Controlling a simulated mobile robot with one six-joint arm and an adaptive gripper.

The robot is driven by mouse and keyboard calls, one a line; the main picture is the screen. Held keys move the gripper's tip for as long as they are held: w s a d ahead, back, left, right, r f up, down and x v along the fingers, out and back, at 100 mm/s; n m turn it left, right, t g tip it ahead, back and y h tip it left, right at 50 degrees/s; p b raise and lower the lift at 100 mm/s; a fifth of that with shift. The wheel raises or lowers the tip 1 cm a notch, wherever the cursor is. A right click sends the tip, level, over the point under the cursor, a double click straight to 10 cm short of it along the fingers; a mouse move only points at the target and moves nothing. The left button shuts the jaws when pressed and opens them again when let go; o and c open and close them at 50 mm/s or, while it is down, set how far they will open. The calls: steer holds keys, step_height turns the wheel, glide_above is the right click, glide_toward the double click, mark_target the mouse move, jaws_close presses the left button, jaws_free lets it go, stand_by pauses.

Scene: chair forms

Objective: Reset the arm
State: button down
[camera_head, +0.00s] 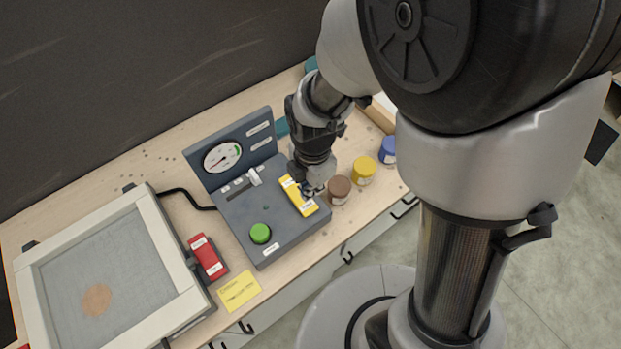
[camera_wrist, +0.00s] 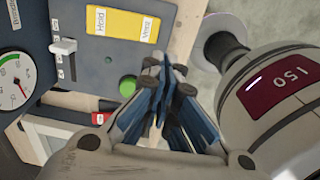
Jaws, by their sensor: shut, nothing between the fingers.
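My arm reaches down over the bench in the head view. My gripper (camera_head: 314,188) is shut and empty, beside the right edge of the yellow switch (camera_head: 297,194) on the dark grey control box (camera_head: 288,240). Whether it touches the box cannot be told. In the wrist view the shut blue-padded fingers (camera_wrist: 166,76) show in front of the box. The yellow switch there (camera_wrist: 123,23) reads Hold and Vent. The green button (camera_wrist: 128,86) is just left of the fingers. The slider lever (camera_head: 254,176) and the dial gauge (camera_head: 222,156) show on the box too.
A pale-framed press with a grey sheet (camera_head: 170,232) stands left, with a red switch (camera_head: 207,257) on its side. A yellow note (camera_head: 239,291) lies near the front edge. Brown (camera_head: 339,190), yellow (camera_head: 363,171) and blue (camera_head: 388,150) pots stand right of my gripper.

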steer(key=s+d+r+m+t+b, duration=0.2)
steer(key=s+d+r+m, duration=0.3)
steer(key=m, duration=0.7)
steer(key=s+d+r+m+t+b, duration=0.2)
steer(key=s+d+r+m+b, duration=0.3)
steer(key=r+m, duration=0.4)
steer(key=s+d+m, duration=0.1)
steer(key=d+m, duration=0.1)
steer(key=m, duration=0.1)
steer(key=shift+m, duration=0.4)
